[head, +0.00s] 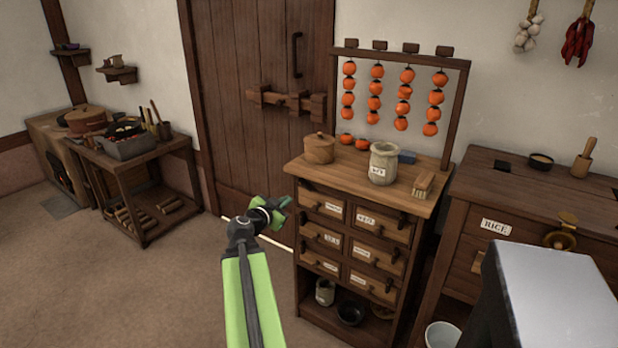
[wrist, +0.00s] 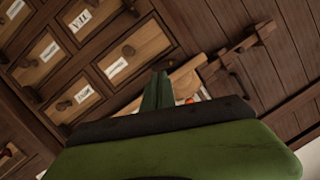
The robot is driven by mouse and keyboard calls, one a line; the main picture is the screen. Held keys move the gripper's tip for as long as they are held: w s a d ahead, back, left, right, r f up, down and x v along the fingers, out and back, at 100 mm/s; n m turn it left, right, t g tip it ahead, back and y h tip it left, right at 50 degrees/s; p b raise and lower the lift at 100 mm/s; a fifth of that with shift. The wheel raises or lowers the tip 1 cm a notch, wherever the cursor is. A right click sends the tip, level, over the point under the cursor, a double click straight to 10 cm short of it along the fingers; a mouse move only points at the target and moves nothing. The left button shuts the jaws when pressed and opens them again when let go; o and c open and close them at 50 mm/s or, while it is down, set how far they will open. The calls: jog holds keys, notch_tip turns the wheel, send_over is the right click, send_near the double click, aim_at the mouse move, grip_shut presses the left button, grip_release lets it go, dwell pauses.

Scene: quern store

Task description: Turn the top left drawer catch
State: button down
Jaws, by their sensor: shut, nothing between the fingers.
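The drawer cabinet (head: 424,212) stands right of the door, with small labelled drawers in two columns. The top left drawer (head: 314,200) has a pale front and a white label. It also shows in the wrist view (wrist: 142,45), which is strongly tilted. A small dark wooden piece (wrist: 128,50) sticks out of its front; I cannot tell whether this is the catch or a pull. My gripper (head: 287,202) is shut and empty, just left of the drawer. Its dark green fingers show in the wrist view (wrist: 158,88) and cover part of the cabinet edge.
A lidded pot (head: 319,149), a jar (head: 383,163) and a brush (head: 423,184) stand on the cabinet top. Orange fruit hangs from a rack (head: 455,110) above it. A counter (head: 500,205) is at the right. The floor (head: 185,285) at left is open.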

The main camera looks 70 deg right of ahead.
aim_at(305, 185)
jog(key=shift+m+g, duration=0.3)
jog(key=s+d, duration=0.1)
jog(key=d, duration=0.2)
jog(key=s+d+b, duration=0.1)
jog(key=s+d, duration=0.1)
jog(key=d, duration=0.2)
jog(key=s+d, duration=0.1)
jog(key=d, duration=0.2)
jog(key=shift+s+d+b, duration=0.25)
jog(key=shift+d+b, duration=0.05)
jog(key=shift+d, duration=0.1)
jog(key=shift+s, duration=0.1)
